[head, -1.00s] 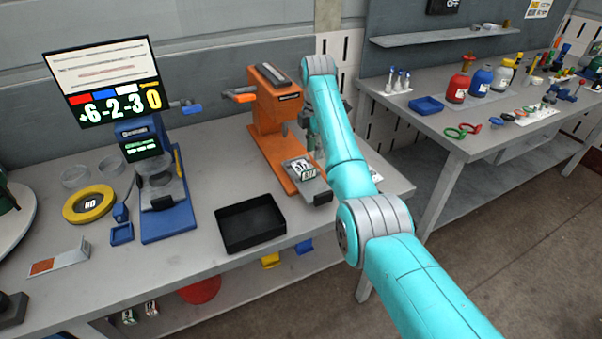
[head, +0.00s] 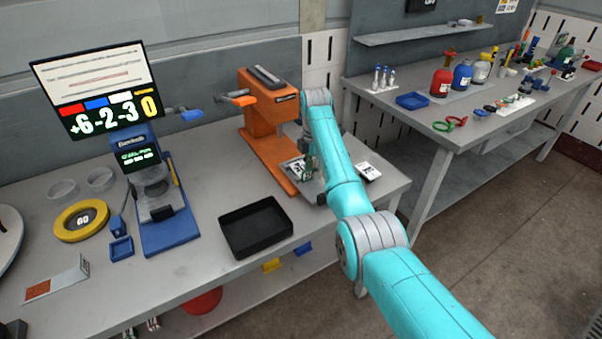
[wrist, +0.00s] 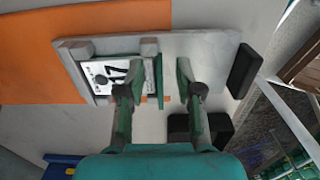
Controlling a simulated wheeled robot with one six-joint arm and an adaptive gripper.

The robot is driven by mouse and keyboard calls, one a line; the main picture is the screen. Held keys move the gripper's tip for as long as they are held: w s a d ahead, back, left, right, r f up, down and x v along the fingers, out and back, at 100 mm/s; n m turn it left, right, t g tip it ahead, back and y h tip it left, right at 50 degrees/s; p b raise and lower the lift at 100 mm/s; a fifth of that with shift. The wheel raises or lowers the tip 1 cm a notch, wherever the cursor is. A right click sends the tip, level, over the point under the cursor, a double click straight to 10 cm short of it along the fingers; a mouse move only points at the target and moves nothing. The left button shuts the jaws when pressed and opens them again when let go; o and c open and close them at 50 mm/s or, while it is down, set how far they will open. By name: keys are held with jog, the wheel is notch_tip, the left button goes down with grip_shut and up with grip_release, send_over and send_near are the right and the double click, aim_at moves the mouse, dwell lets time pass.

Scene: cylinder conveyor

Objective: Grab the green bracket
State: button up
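The green bracket (wrist: 159,82) shows in the wrist view as green edges around a white card marked 17 (wrist: 112,74), on a grey plate with small blocks. In the head view the bracket (head: 298,168) lies on the grey foot of the orange press and my gripper partly hides it. My gripper (wrist: 160,88) is open, its two fingers apart over the plate. The left finger overlaps the card, and the bracket's upright green edge shows between the fingers. I cannot tell whether either finger touches it. In the head view my gripper (head: 310,163) is low beside the press.
The orange press (head: 262,125) stands behind the bracket. A black tray (head: 256,252) is in front, left of my arm. A white card (head: 368,171) lies right of the press near the bench edge. A blue gauge stand (head: 165,235) and screen (head: 97,90) are left.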

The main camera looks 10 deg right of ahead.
jog(key=shift+a, duration=0.1)
grip_shut()
